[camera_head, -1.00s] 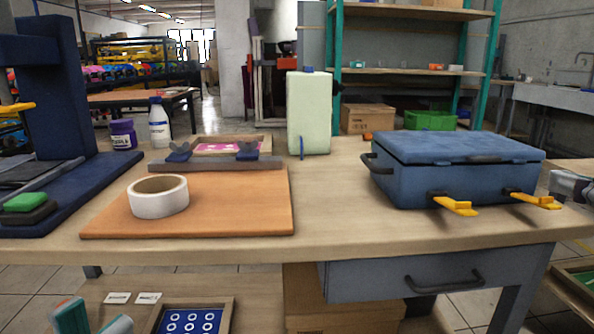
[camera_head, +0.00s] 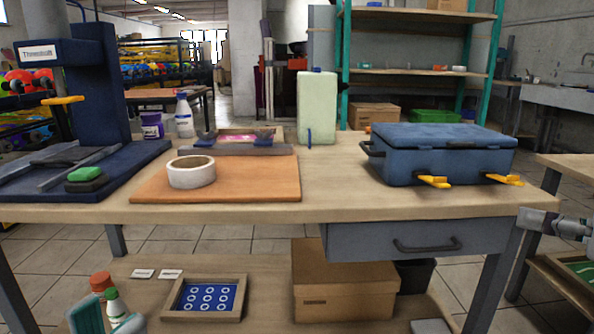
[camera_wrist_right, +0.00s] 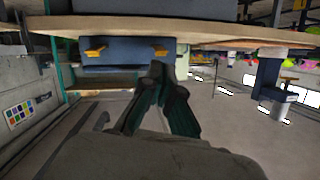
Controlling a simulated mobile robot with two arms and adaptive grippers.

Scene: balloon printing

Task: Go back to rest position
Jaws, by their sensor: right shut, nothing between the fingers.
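My right gripper (camera_head: 528,217) is at the right edge of the head view, in front of the workbench's right end. In the right wrist view it (camera_wrist_right: 158,70) is shut and empty, its dark fingers together at the tips. My left gripper (camera_head: 108,314) shows at the bottom left edge of the head view, in front of the lower shelf. Its two teal fingers stand apart and nothing is visibly held; the rest is cut off.
The workbench (camera_head: 370,208) holds a blue case (camera_head: 440,160), a tape roll (camera_head: 191,172) on an orange board (camera_head: 245,180), and a dark blue press (camera_head: 95,85). Another table (camera_head: 570,168) stands right.

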